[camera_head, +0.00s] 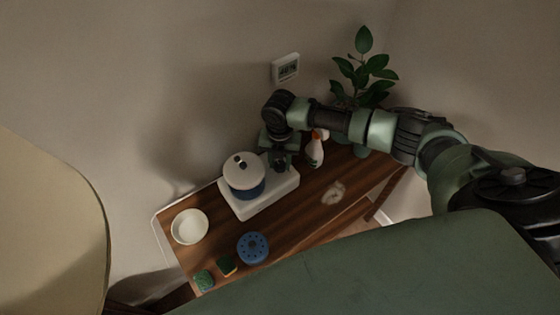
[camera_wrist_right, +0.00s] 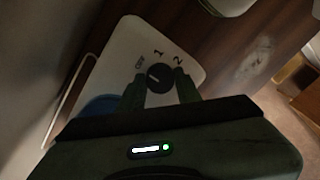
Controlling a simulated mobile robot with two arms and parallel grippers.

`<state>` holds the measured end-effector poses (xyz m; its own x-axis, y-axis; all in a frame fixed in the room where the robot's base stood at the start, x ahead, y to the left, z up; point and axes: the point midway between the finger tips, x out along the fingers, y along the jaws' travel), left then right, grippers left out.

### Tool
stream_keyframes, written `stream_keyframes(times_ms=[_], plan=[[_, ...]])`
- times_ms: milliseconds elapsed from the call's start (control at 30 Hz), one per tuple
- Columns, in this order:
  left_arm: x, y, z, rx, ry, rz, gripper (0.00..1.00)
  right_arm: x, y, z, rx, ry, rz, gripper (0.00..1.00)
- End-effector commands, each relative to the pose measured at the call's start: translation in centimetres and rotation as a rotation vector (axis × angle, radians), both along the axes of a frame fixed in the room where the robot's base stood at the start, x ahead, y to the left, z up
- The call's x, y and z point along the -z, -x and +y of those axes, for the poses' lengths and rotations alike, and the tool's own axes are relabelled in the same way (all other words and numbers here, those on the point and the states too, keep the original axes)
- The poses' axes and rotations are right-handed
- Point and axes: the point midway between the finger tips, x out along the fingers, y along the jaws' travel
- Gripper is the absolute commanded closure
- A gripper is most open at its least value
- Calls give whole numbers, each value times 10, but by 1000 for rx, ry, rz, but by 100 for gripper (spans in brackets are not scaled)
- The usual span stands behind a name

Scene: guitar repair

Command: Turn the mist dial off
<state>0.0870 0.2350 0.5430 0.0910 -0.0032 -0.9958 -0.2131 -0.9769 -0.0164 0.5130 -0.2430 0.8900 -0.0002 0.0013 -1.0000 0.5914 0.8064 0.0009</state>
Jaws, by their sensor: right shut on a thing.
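The mist dial (camera_wrist_right: 160,74) is a round black knob on the white humidifier base (camera_wrist_right: 128,42). The labels OFF, 1 and 2 are printed around it. A small pale mark shows on its left side, but its exact heading is hard to read. My right gripper (camera_wrist_right: 160,86) has one finger on either side of the dial and is shut on it. In the head view my right gripper (camera_head: 280,160) points down over the right part of the white base (camera_head: 262,206), hiding the dial. The base bears a blue and white tank (camera_head: 243,178). My left gripper is not in view.
The wooden table (camera_head: 310,215) also holds a white bowl (camera_head: 189,227), a blue perforated disc (camera_head: 253,247), two green sponges (camera_head: 204,280), a spray bottle (camera_head: 315,152) and a crumpled cloth (camera_head: 333,193). A plant (camera_head: 366,75) and a wall display (camera_head: 286,68) are behind.

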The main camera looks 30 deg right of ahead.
Motion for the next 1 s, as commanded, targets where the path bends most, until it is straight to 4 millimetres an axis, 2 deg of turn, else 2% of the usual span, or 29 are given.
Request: stream_keyframes(times_ms=[300,333,400,767,867,1000], plan=[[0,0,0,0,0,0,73,-1,0,1,-4,-2,-1,100],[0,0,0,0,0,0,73,-1,0,1,-4,-2,-1,61],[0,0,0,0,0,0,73,-1,0,1,-4,-2,-1,45],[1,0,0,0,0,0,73,-3,-1,0,-2,0,-1,45],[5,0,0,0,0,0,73,-14,-1,0,-3,-1,-3,45],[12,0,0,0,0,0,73,-38,-2,0,-3,-1,-6,45]])
